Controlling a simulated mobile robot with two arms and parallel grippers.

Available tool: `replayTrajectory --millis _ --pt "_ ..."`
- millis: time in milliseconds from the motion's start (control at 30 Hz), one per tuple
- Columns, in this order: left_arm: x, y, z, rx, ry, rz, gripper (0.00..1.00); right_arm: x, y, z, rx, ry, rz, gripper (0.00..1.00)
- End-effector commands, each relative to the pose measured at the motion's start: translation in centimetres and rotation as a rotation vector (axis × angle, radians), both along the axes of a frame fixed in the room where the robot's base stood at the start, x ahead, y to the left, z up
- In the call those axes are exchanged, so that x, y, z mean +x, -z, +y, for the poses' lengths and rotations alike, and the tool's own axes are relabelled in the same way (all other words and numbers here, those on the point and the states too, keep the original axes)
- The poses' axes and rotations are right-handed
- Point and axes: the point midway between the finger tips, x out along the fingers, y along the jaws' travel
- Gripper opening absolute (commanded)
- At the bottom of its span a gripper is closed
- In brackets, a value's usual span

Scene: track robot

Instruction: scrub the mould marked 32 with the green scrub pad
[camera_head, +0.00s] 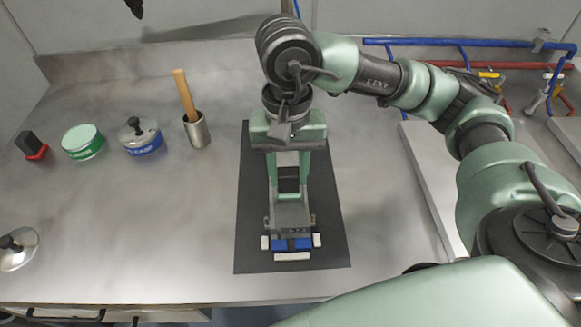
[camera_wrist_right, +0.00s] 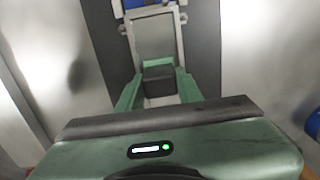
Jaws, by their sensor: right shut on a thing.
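The mould marked 32 (camera_head: 293,213) is a grey metal tray on a dark mat (camera_head: 324,220), with a blue and white strip at its near end. It also shows in the right wrist view (camera_wrist_right: 154,38). My right gripper (camera_head: 289,186) reaches down over the mould's far part. Its green fingers are shut on a black block (camera_head: 289,172), which also shows between the fingers in the right wrist view (camera_wrist_right: 158,77). My left gripper is not in view.
At left stand a black block with a red base (camera_head: 33,147), a green-banded tub (camera_head: 82,142), a blue-banded lidded pot (camera_head: 140,137) and a metal cup (camera_head: 197,130) with a wooden handle. A knobbed lid (camera_head: 15,248) lies near left. Blue and red pipes (camera_head: 470,42) run back right.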

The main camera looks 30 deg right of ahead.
Motion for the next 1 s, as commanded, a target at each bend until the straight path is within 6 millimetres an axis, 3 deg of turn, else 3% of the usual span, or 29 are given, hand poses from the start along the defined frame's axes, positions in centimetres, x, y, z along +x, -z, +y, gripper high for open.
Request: replayTrajectory --millis 433,1000 --pt "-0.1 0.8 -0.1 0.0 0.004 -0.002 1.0 -2.0 0.5 1.1 0.0 -0.002 -0.002 0.03" --pt "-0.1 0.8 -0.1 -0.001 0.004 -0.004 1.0 -3.1 0.5 1.8 0.001 -0.003 -0.001 0.03"
